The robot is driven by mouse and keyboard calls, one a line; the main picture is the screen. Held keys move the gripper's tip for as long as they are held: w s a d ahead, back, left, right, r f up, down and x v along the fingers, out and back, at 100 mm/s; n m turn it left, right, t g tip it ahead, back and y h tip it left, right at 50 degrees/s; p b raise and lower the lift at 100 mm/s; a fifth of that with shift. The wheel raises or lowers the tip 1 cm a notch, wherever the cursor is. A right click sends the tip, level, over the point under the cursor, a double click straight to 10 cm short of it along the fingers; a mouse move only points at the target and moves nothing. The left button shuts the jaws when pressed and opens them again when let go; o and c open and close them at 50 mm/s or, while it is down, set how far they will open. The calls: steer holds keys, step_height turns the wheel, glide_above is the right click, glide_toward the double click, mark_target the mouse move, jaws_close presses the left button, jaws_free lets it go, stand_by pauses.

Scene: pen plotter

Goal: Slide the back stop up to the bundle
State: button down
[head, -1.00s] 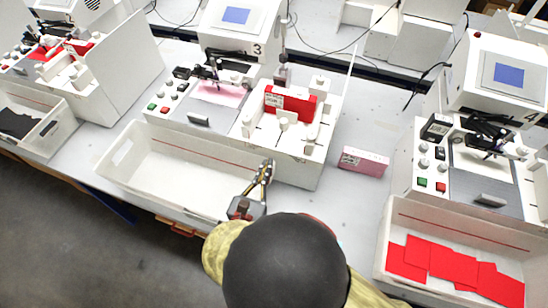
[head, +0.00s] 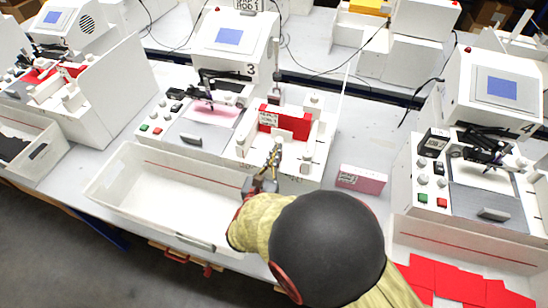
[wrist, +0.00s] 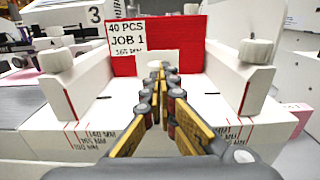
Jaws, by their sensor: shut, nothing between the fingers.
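The red bundle (head: 286,122) stands upright between the white side guides of the feeder at machine 3. In the wrist view the bundle (wrist: 180,32) carries a label reading 40 PCS, JOB 1, 165 MM. A low white block, which looks like the back stop (wrist: 188,62), stands in front of the bundle's lower middle. Whether it touches the bundle I cannot tell. My gripper (head: 277,147) is shut and empty, pointing at the block. In the wrist view its fingertips (wrist: 161,68) overlap the block; contact is unclear.
White side guides with knobs (wrist: 256,52) rise on both sides of my gripper. Size marks show on the feeder's front edge. An empty white tray (head: 125,165) lies to the left. A pink box (head: 360,180) sits to the right, with bare table around it.

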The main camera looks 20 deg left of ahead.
mark_target(280, 140)
steer(key=shift+w, duration=0.1)
steer(key=shift+w+a, duration=0.2)
steer(key=shift+w, duration=1.35)
steer(key=shift+s, duration=0.15)
